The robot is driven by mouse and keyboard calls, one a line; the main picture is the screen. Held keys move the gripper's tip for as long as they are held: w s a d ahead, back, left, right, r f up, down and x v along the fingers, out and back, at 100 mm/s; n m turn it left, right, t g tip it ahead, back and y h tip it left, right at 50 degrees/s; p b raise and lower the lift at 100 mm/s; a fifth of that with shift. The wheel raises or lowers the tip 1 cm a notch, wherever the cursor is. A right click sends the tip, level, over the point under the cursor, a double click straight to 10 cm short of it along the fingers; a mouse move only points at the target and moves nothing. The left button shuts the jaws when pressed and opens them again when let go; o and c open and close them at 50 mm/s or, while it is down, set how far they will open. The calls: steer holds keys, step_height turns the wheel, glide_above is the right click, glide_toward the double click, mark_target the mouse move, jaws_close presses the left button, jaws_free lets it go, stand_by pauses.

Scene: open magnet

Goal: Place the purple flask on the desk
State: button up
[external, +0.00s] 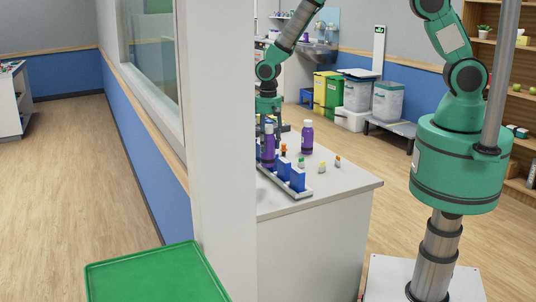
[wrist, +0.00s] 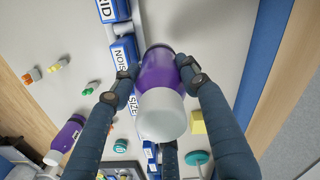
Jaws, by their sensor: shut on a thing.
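My gripper (external: 267,122) points down over the white desk (external: 335,187), with its fingers closed around a purple flask (external: 267,150) with a white cap. In the wrist view the fingertips (wrist: 158,78) press on both sides of the flask (wrist: 157,72), its white cap towards the camera. The flask looks upright beside the row of blue labelled blocks. I cannot tell whether its base touches the desk. A second purple flask (external: 307,139) stands on the desk to the right, and shows at the lower left of the wrist view (wrist: 67,134).
Blue labelled blocks (external: 297,179) stand in a grey rail (external: 301,194) along the desk. Several small coloured pieces (external: 322,167) lie to its right. A white wall post (external: 218,150) hides the desk's left part. The desk's front right is clear.

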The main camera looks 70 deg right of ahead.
mark_target(268, 150)
steer(key=shift+f, duration=1.85)
steer(key=w+f, duration=0.1)
steer(key=w, duration=1.5)
steer(key=shift+a+f+p, duration=0.3)
steer(key=shift+f, duration=1.7)
steer(key=shift+f, duration=0.2)
